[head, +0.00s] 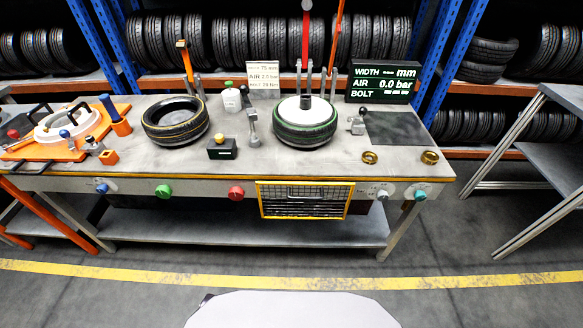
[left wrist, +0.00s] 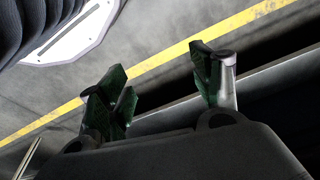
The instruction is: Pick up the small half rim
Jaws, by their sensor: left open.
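Two small brass-coloured rings lie on the right front part of the workbench in the head view. The left ring (head: 370,157) looks slightly smaller than the right ring (head: 430,157), which is near the bench's right corner. I cannot tell for certain which is the small half rim. My left gripper (left wrist: 162,68) shows in the left wrist view with its green-padded fingers apart and nothing between them. Floor and a yellow line are behind it, and no ring shows there. Neither gripper shows in the head view.
The workbench (head: 330,170) carries a tyre (head: 175,122) at left and a green-marked tyre (head: 305,131) around a white hub in the middle. A dark plate (head: 400,127) lies behind the rings. A wire basket (head: 305,201) hangs at the front edge. Floor before the bench is clear.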

